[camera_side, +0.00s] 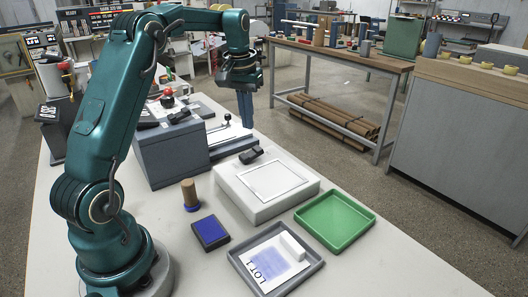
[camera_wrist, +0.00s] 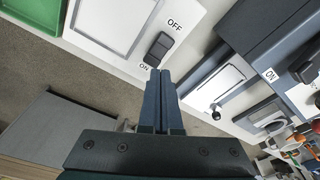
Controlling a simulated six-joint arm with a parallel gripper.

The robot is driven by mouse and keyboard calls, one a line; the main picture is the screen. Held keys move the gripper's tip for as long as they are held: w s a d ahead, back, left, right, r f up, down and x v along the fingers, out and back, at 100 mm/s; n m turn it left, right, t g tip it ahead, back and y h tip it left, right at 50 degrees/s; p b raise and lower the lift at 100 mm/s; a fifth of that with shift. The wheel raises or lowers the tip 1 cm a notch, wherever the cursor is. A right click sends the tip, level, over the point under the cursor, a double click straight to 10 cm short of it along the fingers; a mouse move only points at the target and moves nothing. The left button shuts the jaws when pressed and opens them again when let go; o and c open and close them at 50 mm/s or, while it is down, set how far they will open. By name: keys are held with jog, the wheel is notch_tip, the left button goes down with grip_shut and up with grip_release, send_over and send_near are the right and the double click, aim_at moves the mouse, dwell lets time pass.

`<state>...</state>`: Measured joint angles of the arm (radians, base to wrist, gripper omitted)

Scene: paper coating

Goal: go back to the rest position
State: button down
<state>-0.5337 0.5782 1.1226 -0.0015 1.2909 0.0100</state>
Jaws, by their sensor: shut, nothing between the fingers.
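My gripper (camera_side: 246,122) is raised above the far side of the table, near the grey-blue machine (camera_side: 172,155), with its fingers pointing down. Its two fingers are together and empty in the wrist view (camera_wrist: 160,75). The white plate unit (camera_side: 268,192) with a black switch stands nearer the camera; the wrist view shows its switch (camera_wrist: 157,49) marked OFF and ON. A sheet marked LOT 1 (camera_side: 270,268) and a white block (camera_side: 292,244) lie in the grey tray (camera_side: 312,270). The green tray (camera_side: 335,220) looks empty.
A wooden-handled stamp (camera_side: 190,194) stands upright beside a blue ink pad (camera_side: 210,232). The table (camera_side: 400,275) is clear at its right front. A wooden bench (camera_side: 340,55) and a grey cabinet (camera_side: 455,140) stand apart across the floor.

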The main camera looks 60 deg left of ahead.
jog(key=s+d+r+m+t, duration=0.1)
jog(key=s+d+r+m, duration=0.15)
jog(key=d+r, duration=0.35)
jog(key=s+d+r+m+t, duration=0.1)
jog(key=s+d+r+t, duration=0.1)
jog(key=s+d+r, duration=0.35)
jog(key=s+d+f+m, duration=0.2)
jog(key=s+d+f, duration=0.6)
jog(key=s+f, duration=0.2)
jog(key=shift+s+t+h, duration=0.2)
jog(key=shift+t+h, duration=0.2)
jog(key=shift+m, duration=0.25)
